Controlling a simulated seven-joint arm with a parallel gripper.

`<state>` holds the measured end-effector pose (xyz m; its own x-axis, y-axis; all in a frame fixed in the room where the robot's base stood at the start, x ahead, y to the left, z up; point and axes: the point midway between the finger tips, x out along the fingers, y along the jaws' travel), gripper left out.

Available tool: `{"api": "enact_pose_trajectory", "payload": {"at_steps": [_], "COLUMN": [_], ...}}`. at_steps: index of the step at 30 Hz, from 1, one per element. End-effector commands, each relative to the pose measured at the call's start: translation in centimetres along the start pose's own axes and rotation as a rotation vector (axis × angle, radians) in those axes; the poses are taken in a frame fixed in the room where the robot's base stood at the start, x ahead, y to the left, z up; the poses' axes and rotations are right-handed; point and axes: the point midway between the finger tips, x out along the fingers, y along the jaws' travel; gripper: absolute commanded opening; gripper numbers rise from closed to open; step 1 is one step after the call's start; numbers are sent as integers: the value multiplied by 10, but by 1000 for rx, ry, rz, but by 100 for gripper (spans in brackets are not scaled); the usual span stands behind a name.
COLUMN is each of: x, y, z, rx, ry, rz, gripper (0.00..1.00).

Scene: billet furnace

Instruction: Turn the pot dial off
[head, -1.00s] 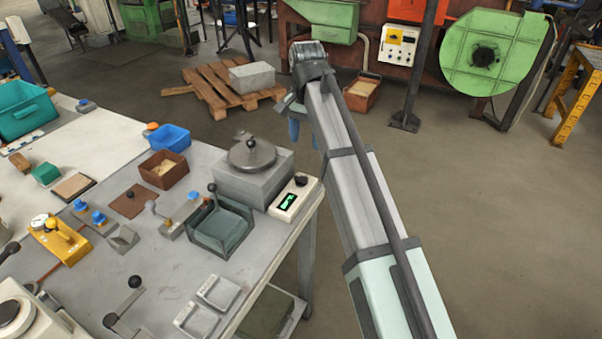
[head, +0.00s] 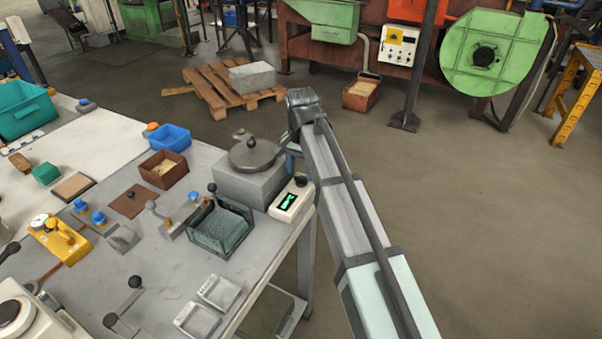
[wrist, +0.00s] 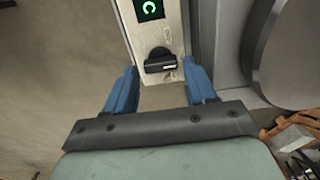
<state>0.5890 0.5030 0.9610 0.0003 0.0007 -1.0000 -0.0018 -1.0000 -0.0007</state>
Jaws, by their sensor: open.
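The pot (head: 252,180) is a grey box with a round grey lid at the right edge of the bench. Its pale control box (head: 284,208) stands beside it, with a lit green display and a black dial (head: 301,180) at its far end. In the wrist view the dial (wrist: 158,60) is a black knob lying crosswise, with a white mark at its right end, below the display (wrist: 150,8). My gripper (wrist: 160,68) is open and empty, its blue fingers apart on either side of the dial in the picture. I cannot tell whether either finger touches it.
A dark green tray (head: 220,238) and a brown box (head: 150,178) stand left of the pot on the bench. A wooden pallet (head: 213,98) with a grey block lies on the floor behind. Floor right of my arm is clear.

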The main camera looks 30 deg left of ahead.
Motion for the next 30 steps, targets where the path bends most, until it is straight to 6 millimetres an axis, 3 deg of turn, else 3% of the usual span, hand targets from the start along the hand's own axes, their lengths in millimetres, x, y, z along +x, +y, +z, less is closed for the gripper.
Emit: {"api": "enact_pose_trajectory", "payload": {"at_steps": [6,17,30], "x": [16,18,18], "y": [0,0,0], "z": [0,0,0], "rx": [0,0,0], "ry": [-1,0,0], "rz": [1,0,1], "gripper": [55,55,14]}}
